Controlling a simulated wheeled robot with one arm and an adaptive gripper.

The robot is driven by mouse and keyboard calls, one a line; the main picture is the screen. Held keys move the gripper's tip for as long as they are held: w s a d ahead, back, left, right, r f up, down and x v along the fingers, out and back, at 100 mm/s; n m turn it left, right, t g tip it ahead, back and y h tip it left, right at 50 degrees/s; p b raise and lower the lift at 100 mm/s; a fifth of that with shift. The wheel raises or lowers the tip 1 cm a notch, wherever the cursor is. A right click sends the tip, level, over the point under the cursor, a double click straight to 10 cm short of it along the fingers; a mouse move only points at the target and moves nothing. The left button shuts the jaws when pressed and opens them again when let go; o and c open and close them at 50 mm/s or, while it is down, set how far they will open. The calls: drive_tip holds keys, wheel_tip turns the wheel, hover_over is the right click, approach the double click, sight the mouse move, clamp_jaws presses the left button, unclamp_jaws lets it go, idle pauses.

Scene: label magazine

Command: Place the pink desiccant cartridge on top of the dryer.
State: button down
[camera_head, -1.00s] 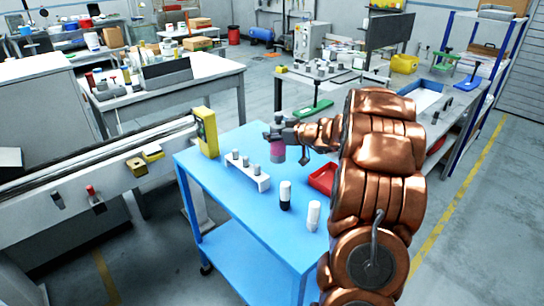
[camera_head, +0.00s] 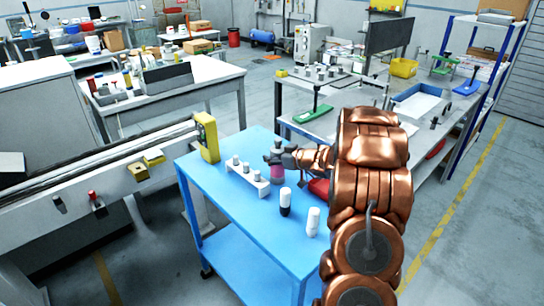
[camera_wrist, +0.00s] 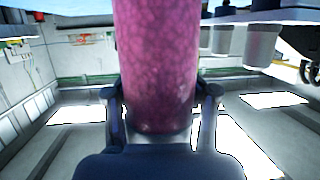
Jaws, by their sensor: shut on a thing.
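The pink desiccant cartridge (camera_head: 277,174) is upright in my gripper (camera_head: 279,158), just right of the white rack on the blue cart. In the wrist view the cartridge (camera_wrist: 157,65) fills the middle, speckled pink, between the two dark fingers (camera_wrist: 161,102). My gripper is shut on it. Whether the cartridge's base touches the cart top cannot be told. I cannot tell for sure which thing is the dryer; a grey cabinet with dials (camera_head: 308,45) stands at the back.
The blue cart (camera_head: 222,198) carries a white rack with grey-topped cylinders (camera_head: 248,176), a yellow box (camera_head: 207,137), a black-and-white bottle (camera_head: 285,202), a white bottle (camera_head: 313,221) and a red bin (camera_head: 319,187), partly hidden by my arm. The cart's front left is clear.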

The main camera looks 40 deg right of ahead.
drive_tip(key=shift+f+b, duration=0.15)
drive_tip(key=shift+b, duration=0.15)
drive_tip(key=shift+c, duration=1.7)
unclamp_jaws()
drive_tip(key=shift+r+p, duration=0.25)
drive_tip(key=shift+p, duration=0.15)
drive_tip(key=b+v, duration=0.3)
drive_tip(key=v, duration=0.9)
drive_tip(key=shift+b, duration=0.3)
